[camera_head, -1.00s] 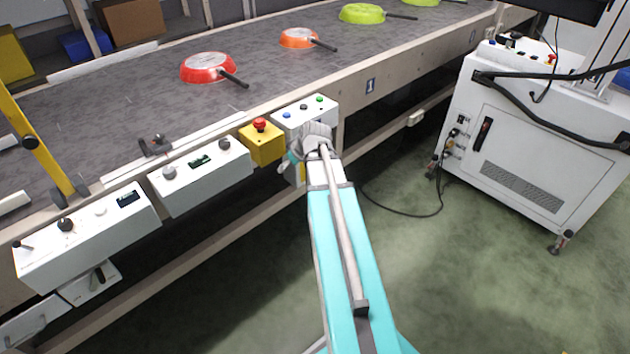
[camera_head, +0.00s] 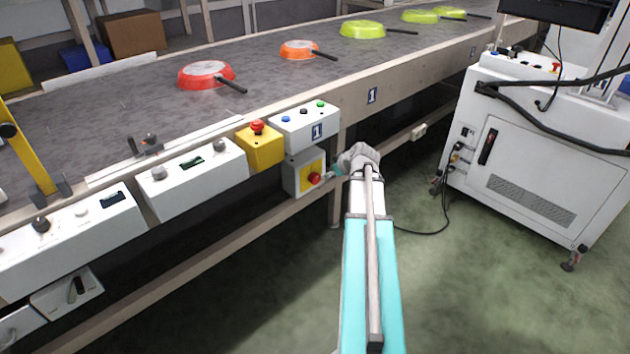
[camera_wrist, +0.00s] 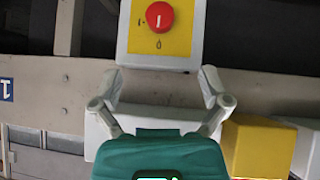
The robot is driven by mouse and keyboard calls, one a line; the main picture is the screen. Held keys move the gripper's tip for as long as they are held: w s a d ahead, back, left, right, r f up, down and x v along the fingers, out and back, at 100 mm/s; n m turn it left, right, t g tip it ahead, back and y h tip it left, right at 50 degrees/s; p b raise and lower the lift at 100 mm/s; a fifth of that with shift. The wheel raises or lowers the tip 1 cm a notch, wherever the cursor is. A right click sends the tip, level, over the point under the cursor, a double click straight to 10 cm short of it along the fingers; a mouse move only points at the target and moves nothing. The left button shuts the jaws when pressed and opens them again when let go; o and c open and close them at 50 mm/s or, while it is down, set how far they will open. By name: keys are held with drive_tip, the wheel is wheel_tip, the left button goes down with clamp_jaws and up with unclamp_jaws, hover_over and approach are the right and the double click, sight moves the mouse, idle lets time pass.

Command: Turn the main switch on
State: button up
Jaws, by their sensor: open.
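The main switch is a red rotary knob (camera_head: 314,179) on a yellow plate, on the front of a grey box (camera_head: 291,178) under the conveyor's edge. In the wrist view the red knob (camera_wrist: 160,17) is at the top centre, with its white mark upright and the labels "I" to the left and "0" below it. My gripper (camera_wrist: 157,88) is open and empty, its two fingers spread, with the knob ahead of and between them in the picture, not touched. In the head view my arm's end is just right of the switch box, and the fingers are mostly hidden.
Above the switch are a yellow emergency-stop box (camera_head: 260,150) and a white button box (camera_head: 304,128). Pans, including a red one (camera_head: 206,75), lie on the conveyor (camera_head: 120,110). A white cabinet (camera_head: 540,150) stands to the right. Green floor is clear between.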

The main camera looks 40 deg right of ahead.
sight(317, 178)
drive_tip(key=b+x, duration=0.8)
drive_tip(key=x, duration=0.3)
drive_tip(key=shift+f, duration=0.15)
drive_tip(key=shift+b+x, duration=0.9)
drive_tip(key=shift+x, duration=0.4)
drive_tip(key=shift+w, duration=0.1)
